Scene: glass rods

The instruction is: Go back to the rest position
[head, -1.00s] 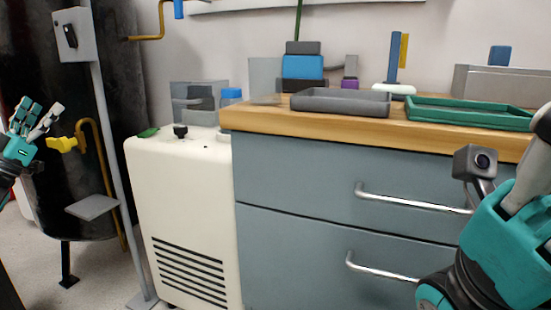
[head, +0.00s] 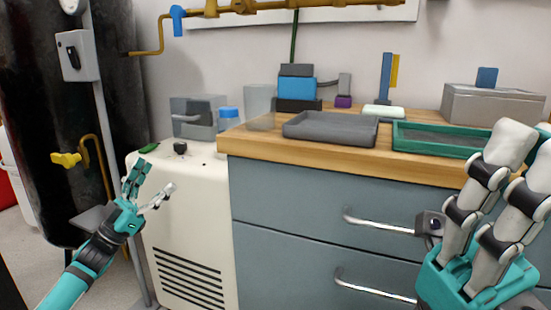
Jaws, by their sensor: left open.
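My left gripper (head: 153,182) is teal with grey and white fingers. It is open and empty, in front of the white cabinet at the left. My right gripper (head: 490,215) is large and near at the right edge, in front of the drawers and the green tray. Its fingers point up and part of it is cut off by the frame, so I cannot tell how far apart they are. I make out no glass rod in either gripper. A grey tray (head: 330,130) and a green tray (head: 440,140) lie on the wooden counter.
The wooden counter (head: 262,143) tops blue-grey drawers with metal handles (head: 378,222). The white cabinet (head: 190,225) stands left of it, with a blue-capped container (head: 229,120) behind. A dark tank (head: 45,120) and grey post stand far left. A beige box (head: 492,105) stands back right.

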